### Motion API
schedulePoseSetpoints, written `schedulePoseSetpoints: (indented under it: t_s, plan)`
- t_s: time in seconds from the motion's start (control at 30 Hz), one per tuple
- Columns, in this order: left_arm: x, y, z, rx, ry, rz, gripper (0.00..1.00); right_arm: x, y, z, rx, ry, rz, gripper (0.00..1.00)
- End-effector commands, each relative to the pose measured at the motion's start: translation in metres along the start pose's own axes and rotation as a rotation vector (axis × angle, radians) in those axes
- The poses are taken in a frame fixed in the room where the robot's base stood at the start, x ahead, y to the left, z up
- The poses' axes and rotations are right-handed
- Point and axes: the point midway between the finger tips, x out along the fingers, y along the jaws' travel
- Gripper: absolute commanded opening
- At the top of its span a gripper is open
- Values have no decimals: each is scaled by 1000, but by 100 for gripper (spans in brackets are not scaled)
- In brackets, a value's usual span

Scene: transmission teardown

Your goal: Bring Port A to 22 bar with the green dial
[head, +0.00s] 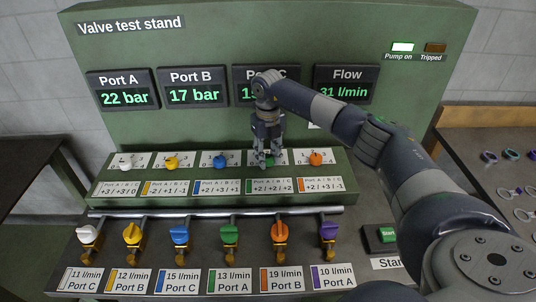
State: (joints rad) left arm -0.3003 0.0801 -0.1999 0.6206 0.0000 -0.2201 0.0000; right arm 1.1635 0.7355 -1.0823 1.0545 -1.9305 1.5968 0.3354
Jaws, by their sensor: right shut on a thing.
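The Port A display (124,97) on the green valve test stand (220,45) reads 22 bar. The green dial (269,161) sits on the raised panel, between the blue dial (220,160) and the orange dial (316,157). Its card reads +2 / +2 / +2 for Port A / B / C. My right gripper (268,160) points down over the green dial and is shut on it, hiding most of it. My left gripper is not in view.
The Port B display (192,95) reads 17 bar; my right arm partly covers Port C. Flow (346,91) shows 31 l/min. The Pump on lamp (402,47) is lit. A row of coloured valve handles (180,235) and a Start button (387,235) are in front.

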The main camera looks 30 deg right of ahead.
Motion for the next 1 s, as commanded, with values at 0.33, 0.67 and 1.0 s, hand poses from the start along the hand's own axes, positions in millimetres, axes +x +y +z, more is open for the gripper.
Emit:
schedulePoseSetpoints:
  t_s: [0.33, 0.67, 1.0]
  plan:
    - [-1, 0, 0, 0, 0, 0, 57, -1, 0, 1, 63, -3, 0, 9]
    - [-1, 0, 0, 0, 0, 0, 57, -1, 0, 1, 63, -3, 0, 9]
    - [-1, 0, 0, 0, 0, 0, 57, 0, 0, 0, 63, -1, 0, 54]
